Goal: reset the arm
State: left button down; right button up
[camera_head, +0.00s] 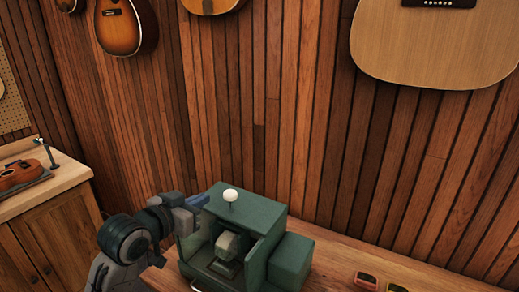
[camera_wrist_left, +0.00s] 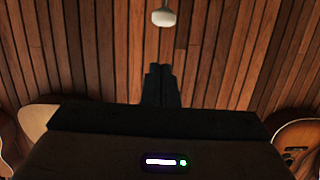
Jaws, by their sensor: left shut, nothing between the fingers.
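My left gripper (camera_head: 197,200) comes in from the left in the head view, at the upper left edge of a green machine (camera_head: 262,216) on a wooden bench. A white round knob (camera_head: 230,195) on a thin stem stands at the top of the machine, just right of the gripper. In the left wrist view the gripper's fingers (camera_wrist_left: 160,72) are together with nothing between them, and the white knob (camera_wrist_left: 163,17) shows beyond them, apart from them. My right gripper is not in view.
The wooden bench (camera_head: 345,262) runs right from the machine, with small coloured items (camera_head: 367,280) near the front. Guitars (camera_head: 122,25) hang on the slatted wall behind.

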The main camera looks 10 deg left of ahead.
pick_arm(q)
jog(key=s+a+f+n+g+y, duration=0.15)
jog(key=s+f+g, duration=0.25)
jog(key=s+f, duration=0.65)
jog(key=s+f+n+g+y, duration=0.1)
jog(key=s+f+g+y, duration=0.2)
jog(key=s+f, duration=0.8)
jog(key=s+a+f+g+y, duration=0.2)
jog(key=s+f+g, duration=0.2)
jog(key=s+f, duration=0.5)
notch_tip(320, 180, down, 37)
jog(key=a+g+b, duration=0.1)
jog(key=a+b, duration=0.2)
jog(key=b, duration=0.2)
jog(key=s+f+n+g+b, duration=0.1)
jog(key=s+f+b, duration=0.2)
jog(key=s+f, duration=1.5)
notch_tip(320, 180, down, 3)
jog(key=shift+s+a+f+h+b, duration=0.1)
jog(key=shift+s+a+h+b, duration=0.05)
jog(key=shift+a+h+b, duration=0.2)
